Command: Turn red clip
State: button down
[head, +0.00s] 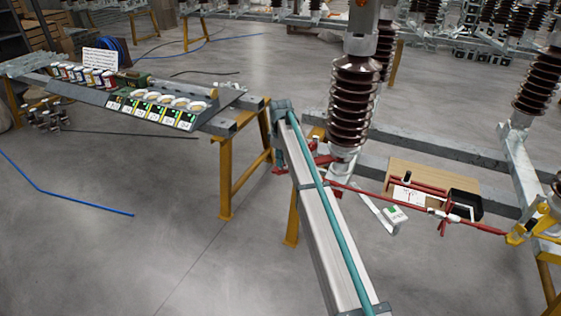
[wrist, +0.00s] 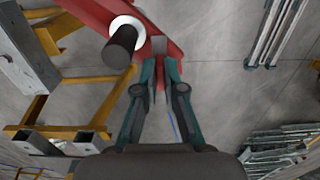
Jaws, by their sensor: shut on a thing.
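The red clip (wrist: 92,12) shows in the wrist view as a flat red piece running from the top left to the fingertips. A white ring with a black cylinder (wrist: 122,45) stands out from it. My gripper (wrist: 160,66) has its teal fingers brought together on the red clip's end, near a small grey block. The fingertips partly hide the gripped part. In the head view, red parts (head: 325,160) show at the foot of the brown ribbed insulator (head: 354,95). I cannot make out the gripper's grasp there.
A red rod (head: 375,197) runs from the insulator's foot to a yellow fitting (head: 516,237). A wooden board (head: 404,168) with a black tray (head: 465,204) lies behind it. A bench with a sloped, labelled rack (head: 140,106) stands at left. Floor at lower left is open, with a blue cable.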

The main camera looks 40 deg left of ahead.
jog(key=n, duration=0.4)
jog(key=shift+n, duration=0.3)
jog(key=n, duration=0.4)
jog(key=shift+b, duration=0.4)
jog(key=shift+n, duration=0.4)
jog(key=c, duration=1.3)
grip_release()
notch_tip(320, 180, up, 12)
